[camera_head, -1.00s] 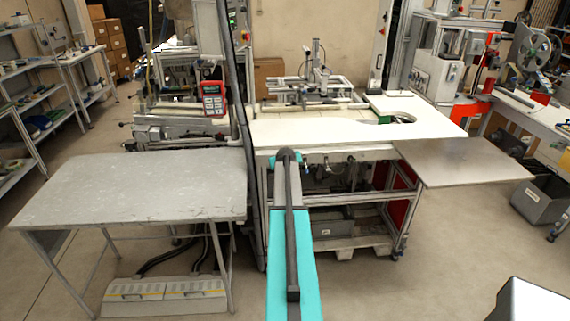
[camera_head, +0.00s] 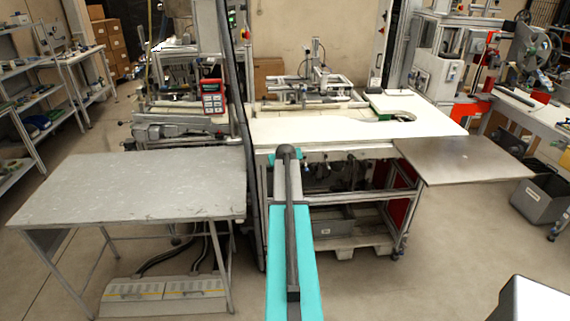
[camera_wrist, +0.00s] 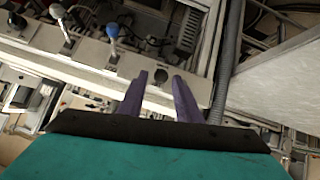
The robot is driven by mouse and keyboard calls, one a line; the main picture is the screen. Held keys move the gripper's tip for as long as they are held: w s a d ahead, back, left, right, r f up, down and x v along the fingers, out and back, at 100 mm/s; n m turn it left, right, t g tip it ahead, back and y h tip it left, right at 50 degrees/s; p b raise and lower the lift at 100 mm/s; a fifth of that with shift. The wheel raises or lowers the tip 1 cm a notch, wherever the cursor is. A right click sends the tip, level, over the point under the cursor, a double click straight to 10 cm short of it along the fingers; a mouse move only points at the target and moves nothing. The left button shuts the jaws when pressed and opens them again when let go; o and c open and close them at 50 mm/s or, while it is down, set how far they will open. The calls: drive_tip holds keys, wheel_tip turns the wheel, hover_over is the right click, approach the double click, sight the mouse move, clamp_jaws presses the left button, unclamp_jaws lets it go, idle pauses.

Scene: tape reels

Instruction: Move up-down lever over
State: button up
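In the wrist view my gripper (camera_wrist: 160,92) shows two purple fingers standing apart, with nothing held between them. A short lever with a dark knob (camera_wrist: 160,76) stands on a pale metal rail (camera_wrist: 88,48), seen between and just beyond the fingertips. I cannot tell whether they touch it. A lever with a blue knob (camera_wrist: 112,31) and one with a light grey knob (camera_wrist: 58,13) stand further left on the rail. Which one is the up-down lever cannot be read. In the head view my arm hides part of the machine's front edge, and my fingers are not distinguishable.
A white-topped machine table (camera_head: 330,129) stands ahead, with a metal shelf (camera_head: 465,160) at its right. A grey table (camera_head: 130,185) stands at the left. A dark post (camera_head: 244,130) rises between the tables. A corrugated hose (camera_wrist: 228,60) runs close to the right finger.

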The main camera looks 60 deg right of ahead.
drive_tip(key=b+v, duration=0.2)
drive_tip(key=v, duration=0.8)
drive_tip(key=shift+b, duration=0.3)
drive_tip(key=shift+s, duration=0.2)
